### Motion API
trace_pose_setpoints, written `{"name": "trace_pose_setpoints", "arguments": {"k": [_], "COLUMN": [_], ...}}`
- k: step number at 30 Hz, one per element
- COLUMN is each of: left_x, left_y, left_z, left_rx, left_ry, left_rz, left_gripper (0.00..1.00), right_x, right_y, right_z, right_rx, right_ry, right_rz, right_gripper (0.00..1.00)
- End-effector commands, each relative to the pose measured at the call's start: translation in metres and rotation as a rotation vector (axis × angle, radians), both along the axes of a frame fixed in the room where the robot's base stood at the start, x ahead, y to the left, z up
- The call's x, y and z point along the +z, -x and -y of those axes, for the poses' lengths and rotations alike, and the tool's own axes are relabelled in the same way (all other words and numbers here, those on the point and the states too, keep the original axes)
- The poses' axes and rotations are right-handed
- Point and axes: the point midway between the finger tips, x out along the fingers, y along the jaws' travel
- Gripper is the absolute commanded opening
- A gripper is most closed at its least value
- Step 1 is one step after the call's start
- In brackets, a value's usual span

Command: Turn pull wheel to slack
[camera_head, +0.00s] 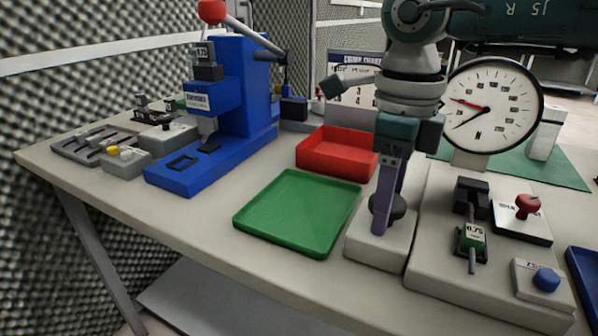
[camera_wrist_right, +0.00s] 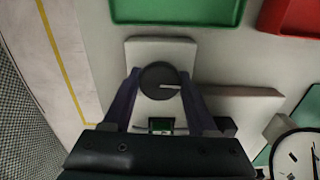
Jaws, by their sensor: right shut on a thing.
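The pull wheel (camera_wrist_right: 157,84) is a dark round knob with a pale line that points right in the right wrist view. It sits on a pale block (camera_head: 378,248) at the table's front, where the head view shows part of the wheel (camera_head: 397,208). My right gripper (camera_head: 389,209) reaches down from above, its purple fingers on either side of the wheel and shut on it. The round white dial gauge (camera_head: 500,105) stands behind to the right, with a red needle pointing left and slightly up and a black needle pointing lower left. My left gripper is not in view.
A green tray (camera_head: 290,243) lies left of the wheel block, with a red bin (camera_head: 330,155) behind it. A blue press (camera_head: 245,85) stands further left. Right of the wheel are a small 0.75 device (camera_head: 473,240), a red knob (camera_head: 527,206) and a blue button (camera_head: 546,279).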

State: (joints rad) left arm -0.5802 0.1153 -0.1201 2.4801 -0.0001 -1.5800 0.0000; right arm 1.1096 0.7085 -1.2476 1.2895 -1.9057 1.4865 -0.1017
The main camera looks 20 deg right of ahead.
Motion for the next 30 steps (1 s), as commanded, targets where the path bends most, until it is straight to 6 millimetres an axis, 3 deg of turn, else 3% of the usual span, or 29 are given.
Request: {"name": "trace_pose_setpoints", "arguments": {"k": [21, 22, 30], "left_x": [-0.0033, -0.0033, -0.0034], "left_y": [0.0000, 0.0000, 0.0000], "left_z": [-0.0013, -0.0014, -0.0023], "left_rx": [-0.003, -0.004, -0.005], "left_ry": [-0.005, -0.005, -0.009], "left_rz": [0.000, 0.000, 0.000], "left_gripper": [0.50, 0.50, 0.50], "right_x": [0.0010, 0.0010, 0.0005], "right_y": [-0.0001, -0.0001, -0.0001], "right_z": [-0.0006, -0.0006, -0.0004], "right_rx": [0.085, 0.085, 0.083], "right_ry": [-0.001, -0.001, -0.001], "right_rz": [0.000, 0.000, 0.000], "right_gripper": [0.03, 0.59, 0.89]}}
